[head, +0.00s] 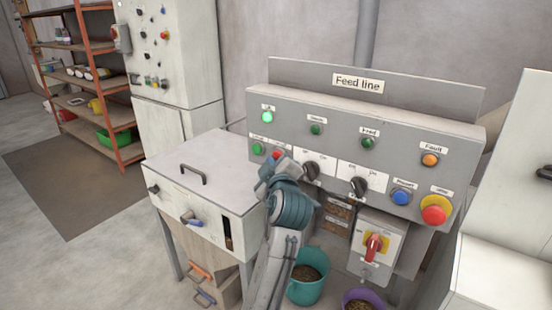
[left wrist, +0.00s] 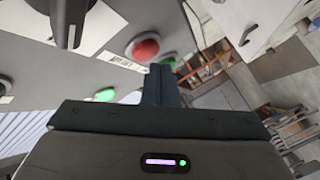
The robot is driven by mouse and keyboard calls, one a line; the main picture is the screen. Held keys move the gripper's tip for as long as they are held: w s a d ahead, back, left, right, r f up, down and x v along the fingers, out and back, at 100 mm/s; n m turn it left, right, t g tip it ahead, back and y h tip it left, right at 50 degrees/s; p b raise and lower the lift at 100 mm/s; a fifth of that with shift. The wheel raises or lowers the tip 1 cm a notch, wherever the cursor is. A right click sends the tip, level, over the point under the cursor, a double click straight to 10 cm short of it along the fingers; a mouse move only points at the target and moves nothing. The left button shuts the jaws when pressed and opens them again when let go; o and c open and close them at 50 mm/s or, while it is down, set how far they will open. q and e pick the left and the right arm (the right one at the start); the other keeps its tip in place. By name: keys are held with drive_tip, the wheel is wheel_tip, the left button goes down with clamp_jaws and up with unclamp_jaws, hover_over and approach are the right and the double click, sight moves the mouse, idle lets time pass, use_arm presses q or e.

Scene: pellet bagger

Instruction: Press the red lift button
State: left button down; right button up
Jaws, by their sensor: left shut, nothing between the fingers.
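The red button (head: 277,153) is on the lower row of the grey Feed line panel, beside a green button (head: 257,149). The label text of the red button is not readable. My left gripper (head: 271,163) is just in front of and below the red button and partly covers that area. In the left wrist view the red button (left wrist: 143,47) shows whole, just past the shut, empty fingers of my left gripper (left wrist: 160,72). I cannot tell whether the fingertips touch it. My right gripper is not in view.
Black selector knobs (head: 310,171) sit right of the red button, with a blue button (head: 401,198) and a red-and-yellow stop button (head: 434,210) further right. A white cabinet (head: 205,178) stands left of the panel. Buckets (head: 308,287) stand below.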

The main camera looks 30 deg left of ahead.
use_arm(q)
drive_tip(key=shift+w, duration=0.3)
drive_tip(key=shift+w, duration=0.3)
idle(0.5)
drive_tip(key=shift+s, duration=0.75)
drive_tip(key=shift+s, duration=0.1)
drive_tip(key=s, duration=0.5)
drive_tip(key=shift+s+a, duration=0.25)
drive_tip(key=shift+s, duration=0.15)
